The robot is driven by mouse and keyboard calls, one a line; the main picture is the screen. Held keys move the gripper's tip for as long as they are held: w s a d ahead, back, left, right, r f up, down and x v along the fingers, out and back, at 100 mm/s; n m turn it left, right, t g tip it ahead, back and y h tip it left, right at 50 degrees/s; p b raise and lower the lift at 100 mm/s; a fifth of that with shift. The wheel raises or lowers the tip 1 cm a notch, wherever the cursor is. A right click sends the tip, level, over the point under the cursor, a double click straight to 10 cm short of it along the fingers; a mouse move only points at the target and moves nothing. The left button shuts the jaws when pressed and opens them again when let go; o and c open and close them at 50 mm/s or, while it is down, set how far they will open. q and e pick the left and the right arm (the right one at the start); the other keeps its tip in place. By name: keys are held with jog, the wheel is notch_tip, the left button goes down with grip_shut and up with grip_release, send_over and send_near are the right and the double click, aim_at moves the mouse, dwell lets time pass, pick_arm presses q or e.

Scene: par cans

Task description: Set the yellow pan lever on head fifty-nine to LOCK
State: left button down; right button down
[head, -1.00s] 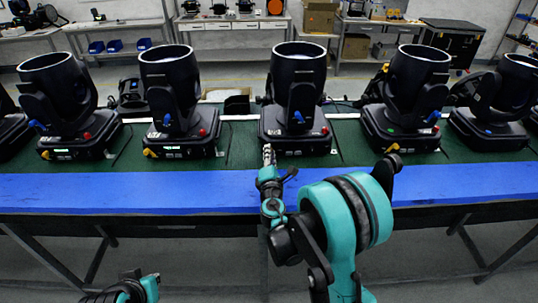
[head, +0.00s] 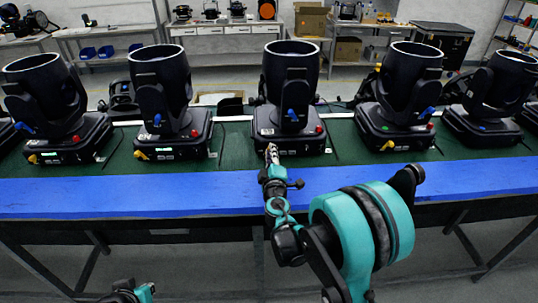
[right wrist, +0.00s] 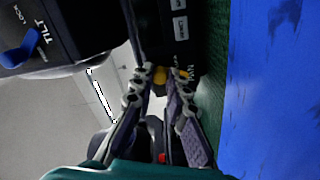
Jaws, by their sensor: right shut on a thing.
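The middle moving head (head: 290,85) stands upright on the green mat, with a blue lever on its yoke and a red button at its base. Its number is not readable. My right gripper (head: 271,153) reaches the lower left front of its base. In the right wrist view, the fingers (right wrist: 160,88) are closed in at the base's front panel, with the yellow pan lever (right wrist: 160,74) between their tips and partly hidden. The lever's exact position against its printed marks is not clear. A bit of my left arm (head: 132,292) shows at the bottom edge; its fingers cannot be made out.
Similar heads stand to the left (head: 165,90) and right (head: 405,85), with yellow levers at their bases. The bench's blue front edge (head: 120,195) runs below them. Worktables and boxes stand at the back. A blue tilt lever (right wrist: 22,48) shows in the right wrist view.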

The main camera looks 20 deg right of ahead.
jog(key=shift+d+f+m, duration=0.1)
jog(key=shift+d+m, duration=0.05)
jog(key=shift+m, duration=0.55)
jog(key=shift+s, duration=0.1)
jog(key=c, duration=1.5)
grip_release()
jog(key=v, duration=1.2)
jog(key=shift+d, duration=0.1)
jog(key=shift+f, duration=0.1)
